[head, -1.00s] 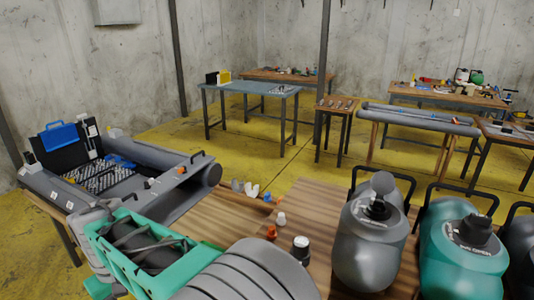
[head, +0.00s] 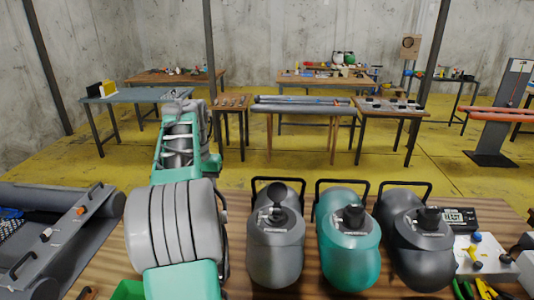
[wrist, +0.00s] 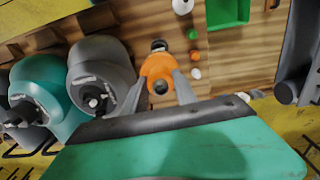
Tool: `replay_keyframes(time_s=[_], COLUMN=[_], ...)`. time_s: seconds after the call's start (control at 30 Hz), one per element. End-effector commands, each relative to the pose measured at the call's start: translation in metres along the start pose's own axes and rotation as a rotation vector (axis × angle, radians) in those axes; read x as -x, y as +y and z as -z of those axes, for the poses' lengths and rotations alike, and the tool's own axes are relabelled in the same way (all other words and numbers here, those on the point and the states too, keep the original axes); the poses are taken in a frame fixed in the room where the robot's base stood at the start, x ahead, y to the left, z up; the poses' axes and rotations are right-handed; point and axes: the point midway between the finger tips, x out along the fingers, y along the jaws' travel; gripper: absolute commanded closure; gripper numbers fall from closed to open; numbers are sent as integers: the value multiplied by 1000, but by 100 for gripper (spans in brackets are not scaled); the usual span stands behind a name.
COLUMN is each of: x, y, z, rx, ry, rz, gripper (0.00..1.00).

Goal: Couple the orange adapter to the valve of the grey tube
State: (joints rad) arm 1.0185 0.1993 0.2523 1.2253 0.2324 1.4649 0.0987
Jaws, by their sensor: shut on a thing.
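The orange adapter (wrist: 158,70) is between my gripper's fingers (wrist: 161,88) in the wrist view, with a dark round opening facing the camera. My gripper is shut on it. In the head view my raised arm hides the adapter, and the fingers cannot be made out.
A teal tube (head: 348,255) and a dark grey tube (head: 415,255) stand right of the grey one, all with black handles. Small white and orange caps (wrist: 192,33) and a green tray (wrist: 228,12) lie on the table. A grey boat (head: 60,240) is at left.

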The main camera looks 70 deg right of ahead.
Motion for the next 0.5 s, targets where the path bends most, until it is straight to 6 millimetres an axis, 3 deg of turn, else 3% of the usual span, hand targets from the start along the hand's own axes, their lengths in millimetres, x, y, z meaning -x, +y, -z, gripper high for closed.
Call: replay_keyframes(time_s=[0.03,0.1,0.23,0.3,0.4,0.5], x=[19,34,54,61,66,65], y=[32,74,143,170,194,202], z=[16,32,48,52,54,54], rx=[-86,-200,-379,-446,-507,-528], ry=[-1,-4,-8,-10,-10,-11], rz=[2,6,14,18,21,23], gripper=[100,100,100,100,100,100])
